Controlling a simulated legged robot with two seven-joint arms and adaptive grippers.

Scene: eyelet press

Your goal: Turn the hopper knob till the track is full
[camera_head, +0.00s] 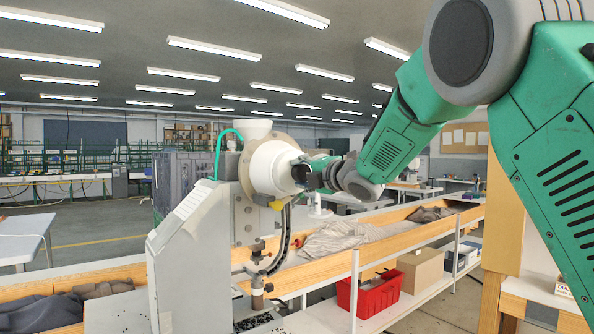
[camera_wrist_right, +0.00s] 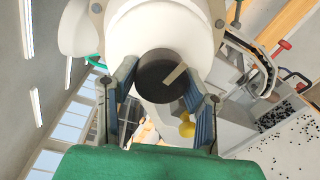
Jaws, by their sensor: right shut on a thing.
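The white hopper (camera_head: 268,168) sits on the upper part of the grey press (camera_head: 205,250). In the right wrist view the dark round hopper knob (camera_wrist_right: 155,80), with a pale stripe on its face, stands out from the white hopper body (camera_wrist_right: 150,30). My right gripper (camera_head: 303,174) is shut on the knob, one finger on each side of it. The curved dark track (camera_head: 283,238) runs down from the hopper toward the press head. It also shows in the right wrist view (camera_wrist_right: 252,54); how full it is I cannot tell. My left gripper is not in view.
Small black pieces (camera_wrist_right: 285,115) lie scattered on the pale surface below the press. A wooden-edged bench trough (camera_head: 340,262) with cloth runs behind. A red bin (camera_head: 372,294) and a cardboard box (camera_head: 420,272) stand on the shelf below.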

